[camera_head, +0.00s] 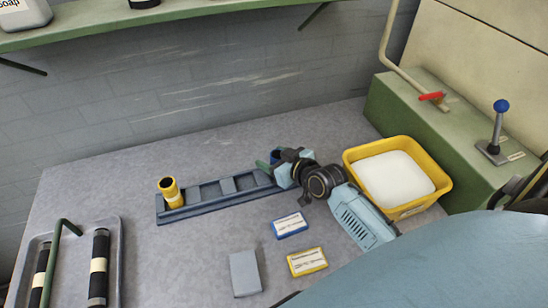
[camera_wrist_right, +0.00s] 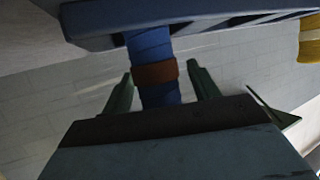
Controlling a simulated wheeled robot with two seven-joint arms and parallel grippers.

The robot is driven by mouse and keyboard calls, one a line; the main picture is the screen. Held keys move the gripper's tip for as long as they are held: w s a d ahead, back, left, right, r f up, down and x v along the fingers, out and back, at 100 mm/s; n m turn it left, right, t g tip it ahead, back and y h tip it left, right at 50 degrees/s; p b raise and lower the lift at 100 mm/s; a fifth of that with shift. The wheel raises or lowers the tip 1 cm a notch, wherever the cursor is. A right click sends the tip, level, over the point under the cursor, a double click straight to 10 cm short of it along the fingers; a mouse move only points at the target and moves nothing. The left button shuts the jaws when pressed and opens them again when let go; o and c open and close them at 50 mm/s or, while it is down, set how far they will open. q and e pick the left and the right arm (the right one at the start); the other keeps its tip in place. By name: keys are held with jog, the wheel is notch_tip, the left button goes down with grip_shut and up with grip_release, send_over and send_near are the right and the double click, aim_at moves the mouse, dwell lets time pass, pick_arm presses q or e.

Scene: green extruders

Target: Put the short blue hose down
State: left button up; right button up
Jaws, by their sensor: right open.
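The short blue hose (camera_wrist_right: 152,60) with a brown band stands between the two green fingers of my right gripper (camera_wrist_right: 160,90) in the wrist view. The fingers are open, with a gap visible on each side of the hose. The hose end meets the dark blue rack (camera_wrist_right: 190,22). In the head view, my right gripper (camera_head: 274,164) is at the right end of the rack (camera_head: 207,205), and it largely hides the hose there. My left gripper is not in view.
A yellow hose (camera_head: 171,194) stands at the rack's left end. A yellow bin (camera_head: 412,207) of white material is right of my wrist. Blue (camera_head: 290,225) and yellow (camera_head: 307,261) cards and a grey block (camera_head: 245,273) lie in front. A tray (camera_head: 115,262) holds banded black hoses.

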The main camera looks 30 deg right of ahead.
jog(key=shift+s+r, duration=0.15)
jog(key=p+v, duration=0.1)
jog(key=v, duration=1)
jog(key=shift+s+r, duration=0.25)
